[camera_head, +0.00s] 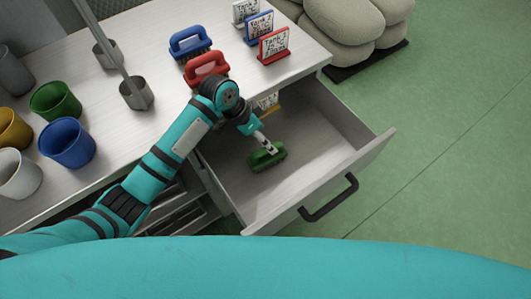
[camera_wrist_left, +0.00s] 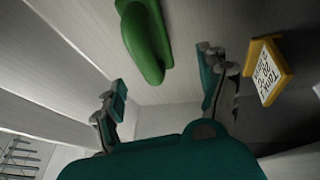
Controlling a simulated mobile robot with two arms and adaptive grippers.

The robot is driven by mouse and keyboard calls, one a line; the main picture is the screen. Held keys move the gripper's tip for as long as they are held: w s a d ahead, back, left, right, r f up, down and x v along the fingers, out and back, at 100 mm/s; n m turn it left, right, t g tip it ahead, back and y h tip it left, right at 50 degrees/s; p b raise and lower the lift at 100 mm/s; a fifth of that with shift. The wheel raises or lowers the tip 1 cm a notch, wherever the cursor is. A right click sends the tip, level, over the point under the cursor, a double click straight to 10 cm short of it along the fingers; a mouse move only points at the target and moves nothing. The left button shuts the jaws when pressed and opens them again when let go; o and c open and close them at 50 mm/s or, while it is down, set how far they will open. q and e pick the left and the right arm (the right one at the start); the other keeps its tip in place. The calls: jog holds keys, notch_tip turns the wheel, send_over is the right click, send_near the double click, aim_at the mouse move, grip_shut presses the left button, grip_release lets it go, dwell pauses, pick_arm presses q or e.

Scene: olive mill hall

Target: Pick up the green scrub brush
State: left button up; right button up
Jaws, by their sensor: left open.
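The green scrub brush (camera_head: 268,158) lies on the floor of the open drawer (camera_head: 225,185). It also shows in the left wrist view, where its green handle (camera_wrist_left: 148,45) lies past the fingertips, at the top of the picture. My left gripper (camera_head: 262,140) reaches down into the drawer at the brush and partly covers it in the head view. In the left wrist view its two fingers (camera_wrist_left: 162,80) stand apart with nothing between them. I cannot tell whether a finger touches the brush. My right gripper is not in view.
A yellow tag stand (camera_wrist_left: 268,70) stands in the drawer near one finger. On the counter are a red brush (camera_head: 205,68), a blue brush (camera_head: 190,42), tag stands (camera_head: 273,46) and several cups (camera_head: 67,143). The drawer front (camera_head: 320,185) has a dark handle (camera_head: 328,198).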

pick_arm(q)
jog(key=shift+d+f, duration=0.15)
jog(key=shift+f, duration=0.5)
jog(key=shift+x, duration=0.85)
jog(key=shift+s+a+p+x, duration=0.1)
jog(key=shift+s+p+x, duration=0.15)
jog(key=shift+x, duration=0.9)
jog(key=shift+s+a+p+x, duration=0.1)
jog(key=shift+s+a+x, duration=0.1)
jog(key=shift+x, duration=0.95)
jog(key=shift+f, duration=0.1)
jog(key=c, duration=1.4)
notch_tip(320, 180, up, 10)
